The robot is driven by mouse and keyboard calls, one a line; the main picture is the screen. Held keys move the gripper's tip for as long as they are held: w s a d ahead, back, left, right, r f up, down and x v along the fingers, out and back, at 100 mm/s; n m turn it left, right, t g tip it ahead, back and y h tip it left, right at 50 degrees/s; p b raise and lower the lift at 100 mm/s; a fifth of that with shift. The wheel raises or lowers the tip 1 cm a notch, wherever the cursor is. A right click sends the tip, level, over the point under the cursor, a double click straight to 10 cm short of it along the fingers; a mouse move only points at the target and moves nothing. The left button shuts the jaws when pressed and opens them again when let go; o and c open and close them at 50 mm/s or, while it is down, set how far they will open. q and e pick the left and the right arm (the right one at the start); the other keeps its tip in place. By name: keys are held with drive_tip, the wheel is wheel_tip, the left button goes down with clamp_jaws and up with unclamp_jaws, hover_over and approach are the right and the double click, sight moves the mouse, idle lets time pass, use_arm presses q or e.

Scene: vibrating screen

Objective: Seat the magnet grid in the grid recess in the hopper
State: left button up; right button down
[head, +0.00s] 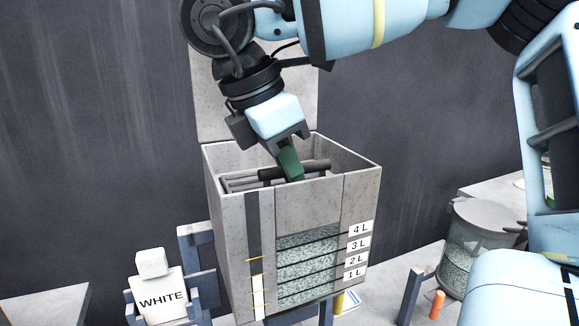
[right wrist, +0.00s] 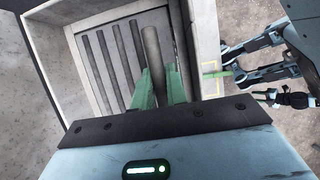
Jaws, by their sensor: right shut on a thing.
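The hopper (head: 228,237) is a grey open-topped box with a level window marked 1L to 4L. The magnet grid (head: 240,184) lies inside its mouth. In the right wrist view the grid (right wrist: 104,70) shows several dark parallel bars beside a thicker round bar. My right gripper (head: 291,165) reaches down into the hopper, its green fingers (right wrist: 160,88) shut around that thicker bar. The grid looks roughly level inside the walls. The recess is mostly hidden, so its seating cannot be told. What looks like my left gripper (right wrist: 235,74) shows at the right wrist view's right edge, its jaws unclear.
A bottle labelled WHITE (head: 160,300) stands left of the hopper in a blue-grey holder. A raised panel (head: 255,105) rises behind the hopper. A clear lidded container (head: 478,245) stands at right, near a small orange cylinder (head: 437,304). The hopper walls closely surround the grid.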

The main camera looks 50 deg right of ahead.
use_arm(q)
drive_tip(key=shift+s+f, duration=0.1)
drive_tip(key=shift+f, duration=0.15)
use_arm(e)
drive_tip(key=shift+f, duration=0.3)
drive_tip(key=c, duration=1.3)
unclamp_jaws()
drive_tip(key=v, duration=0.6)
drive_tip(key=shift+w+a+r, duration=0.1)
drive_tip(key=shift+a+r, duration=0.05)
drive_tip(key=shift+r, duration=0.1)
drive_tip(key=shift+a+r, duration=0.15)
drive_tip(key=shift+r, duration=0.35)
use_arm(q)
drive_tip(key=shift+w+r, duration=0.55)
drive_tip(key=shift+w, duration=0.1)
use_arm(e)
drive_tip(key=shift+r, duration=0.1)
use_arm(q)
drive_tip(key=shift+w+r+t, duration=0.1)
drive_tip(key=shift+w+t, duration=0.05)
drive_tip(key=shift+t, duration=0.15)
